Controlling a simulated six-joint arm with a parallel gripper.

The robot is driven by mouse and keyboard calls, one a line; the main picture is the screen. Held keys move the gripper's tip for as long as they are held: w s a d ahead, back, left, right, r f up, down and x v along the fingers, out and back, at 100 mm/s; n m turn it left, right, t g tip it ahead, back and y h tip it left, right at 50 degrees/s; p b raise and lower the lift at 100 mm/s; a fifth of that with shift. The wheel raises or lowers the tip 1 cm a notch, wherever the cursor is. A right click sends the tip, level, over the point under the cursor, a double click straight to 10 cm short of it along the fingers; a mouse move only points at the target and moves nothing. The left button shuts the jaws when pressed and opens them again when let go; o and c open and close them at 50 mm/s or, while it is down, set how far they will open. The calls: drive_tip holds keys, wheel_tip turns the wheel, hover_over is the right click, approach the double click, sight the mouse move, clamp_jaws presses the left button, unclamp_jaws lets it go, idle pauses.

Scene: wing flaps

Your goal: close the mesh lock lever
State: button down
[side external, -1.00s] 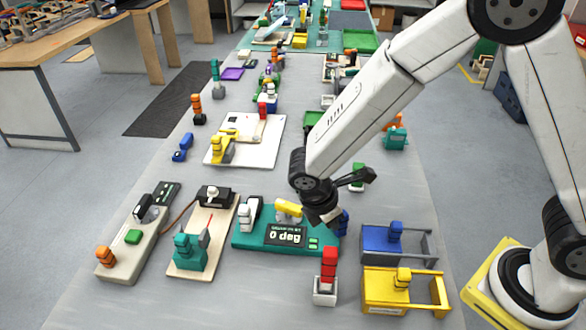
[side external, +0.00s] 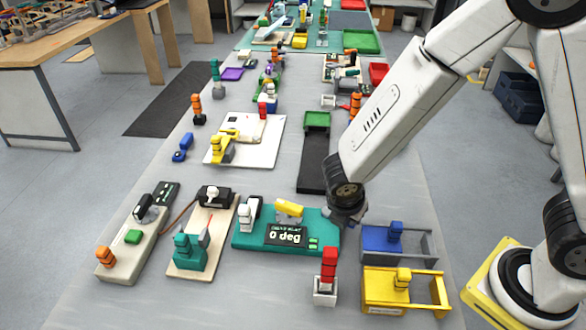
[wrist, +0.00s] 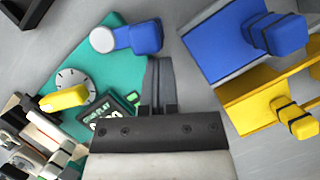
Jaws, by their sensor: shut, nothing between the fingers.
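A teal gear-play device (side external: 330,213) with a "0 deg" display (side external: 286,236) stands at the front middle of the table. In the wrist view the same teal base (wrist: 95,58) carries a yellow knob (wrist: 64,98) on a dial and a blue lever (wrist: 138,38) with a white round end at its edge. I cannot read which part is labelled mesh lock. My gripper (wrist: 159,62) is shut and empty, its fingertips close beside the blue lever; contact is unclear. In the side view my gripper (side external: 340,224) is at the device's right end and hides the blue lever.
A blue box (side external: 375,240) and a yellow box (side external: 385,288) stand to the right. A red-handled switch (side external: 328,270) stands in front. A white lever (side external: 246,215) is at the device's left end.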

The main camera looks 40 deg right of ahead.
drive_tip(key=shift+a, duration=0.1)
drive_tip(key=shift+s+a, duration=0.3)
drive_tip(key=shift+a, duration=0.4)
drive_tip(key=shift+s+a+r, duration=0.15)
drive_tip(key=shift+s+a, duration=0.05)
drive_tip(key=shift+a, duration=0.45)
drive_tip(key=shift+s+a+r, duration=0.1)
drive_tip(key=shift+s+a, duration=0.1)
drive_tip(key=shift+a, duration=0.4)
drive_tip(key=v, duration=0.9)
drive_tip(key=shift+s+r, duration=0.2)
drive_tip(key=shift+s, duration=0.05)
drive_tip(key=shift+d, duration=0.15)
